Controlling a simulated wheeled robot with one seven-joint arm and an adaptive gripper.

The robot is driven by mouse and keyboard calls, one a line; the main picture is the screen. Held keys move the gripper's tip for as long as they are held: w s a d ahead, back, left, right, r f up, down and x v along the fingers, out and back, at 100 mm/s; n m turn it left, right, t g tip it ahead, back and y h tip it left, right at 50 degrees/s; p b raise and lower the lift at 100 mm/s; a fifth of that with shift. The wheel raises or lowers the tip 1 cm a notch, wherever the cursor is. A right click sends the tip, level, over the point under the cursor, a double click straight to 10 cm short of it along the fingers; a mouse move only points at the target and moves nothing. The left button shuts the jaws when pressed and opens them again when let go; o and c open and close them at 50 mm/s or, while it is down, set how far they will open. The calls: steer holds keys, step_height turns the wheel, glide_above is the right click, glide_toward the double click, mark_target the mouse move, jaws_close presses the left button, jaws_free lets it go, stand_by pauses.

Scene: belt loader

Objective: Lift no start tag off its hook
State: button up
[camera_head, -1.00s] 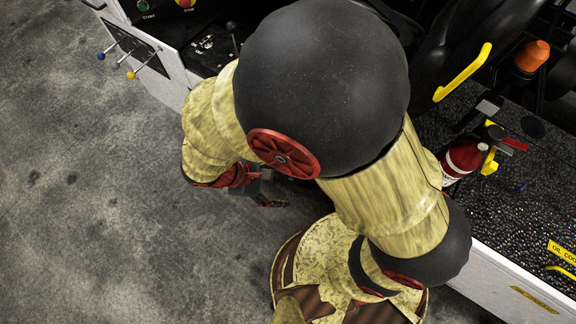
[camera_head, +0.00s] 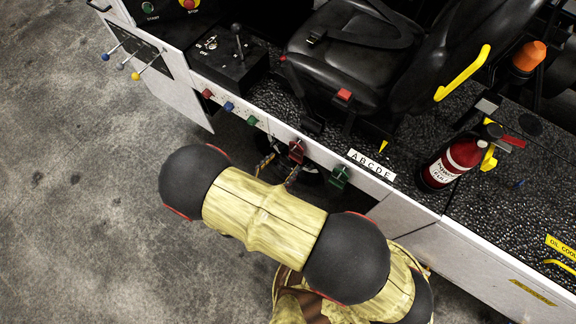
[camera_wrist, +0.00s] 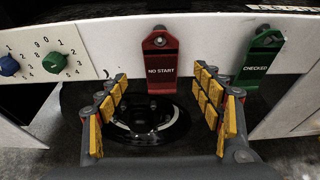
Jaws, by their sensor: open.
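The red NO START tag (camera_wrist: 161,62) hangs from a hook on the loader's white side panel, in the upper middle of the wrist view. It also shows as a small red tag (camera_head: 296,150) in the head view. My gripper (camera_wrist: 160,105) is open and empty in the wrist view. Its yellow-padded fingers stand to the left and right, with the tag's lower end showing between and beyond them. I cannot tell the exact gap in depth. In the head view my gripper (camera_head: 278,172) is mostly hidden behind my arm, just below the tag.
A green CHECKED tag (camera_wrist: 260,58) hangs right of the red one, clear of the right finger; it shows in the head view (camera_head: 339,177). Blue and green knobs (camera_wrist: 54,61) sit on the panel at left. A wheel (camera_wrist: 145,125) lies below the panel. A fire extinguisher (camera_head: 453,162) stands on the deck.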

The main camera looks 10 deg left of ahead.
mark_target(296, 150)
steer(key=shift+b+x, duration=0.8)
steer(key=shift+x, duration=3.1)
steer(key=shift+r, duration=0.1)
steer(key=shift+c, duration=1.4)
steer(key=c, duration=1)
steer(key=shift+o, duration=0.2)
steer(key=shift+r, duration=0.4)
steer(key=shift+s, duration=0.15)
steer(key=shift+s+a+r+p, duration=0.1)
steer(key=shift+s+p, duration=0.1)
steer(key=shift+s, duration=0.15)
steer(key=shift+s+a+r+p, duration=0.1)
steer(key=shift+s+a+p, duration=0.1)
steer(key=shift+s, duration=0.1)
steer(key=shift+s, duration=0.15)
